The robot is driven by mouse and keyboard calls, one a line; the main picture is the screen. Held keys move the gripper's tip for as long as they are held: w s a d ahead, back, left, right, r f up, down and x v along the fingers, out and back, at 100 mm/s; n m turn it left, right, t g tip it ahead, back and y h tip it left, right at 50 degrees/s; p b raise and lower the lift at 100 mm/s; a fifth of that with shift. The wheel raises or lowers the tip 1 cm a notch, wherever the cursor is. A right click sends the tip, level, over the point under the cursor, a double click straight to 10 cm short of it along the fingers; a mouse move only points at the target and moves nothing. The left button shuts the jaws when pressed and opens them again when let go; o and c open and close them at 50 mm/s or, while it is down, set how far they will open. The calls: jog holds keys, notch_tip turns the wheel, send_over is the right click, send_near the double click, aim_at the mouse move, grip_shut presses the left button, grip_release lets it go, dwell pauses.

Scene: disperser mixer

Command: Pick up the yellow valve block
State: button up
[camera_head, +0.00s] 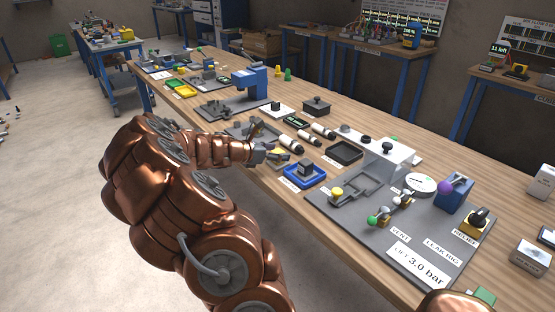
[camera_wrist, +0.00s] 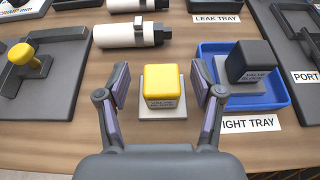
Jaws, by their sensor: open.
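In the wrist view my gripper (camera_wrist: 167,83) is open, with one finger on each side of the block and a visible gap to both.
A blue tray (camera_wrist: 211,57) holding a dark block (camera_wrist: 250,62) stands close on the right. White and black cylinders (camera_wrist: 125,36) lie behind. A grey fixture with a yellow knob (camera_wrist: 22,54) is at the left. A grey lift rig (camera_head: 330,216) stands to the right in the head view.

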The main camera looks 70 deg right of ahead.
jog(key=shift+s+d, duration=0.1)
jog(key=shift+d, duration=0.05)
jog(key=shift+f, duration=0.1)
grip_shut()
dwell(0.5)
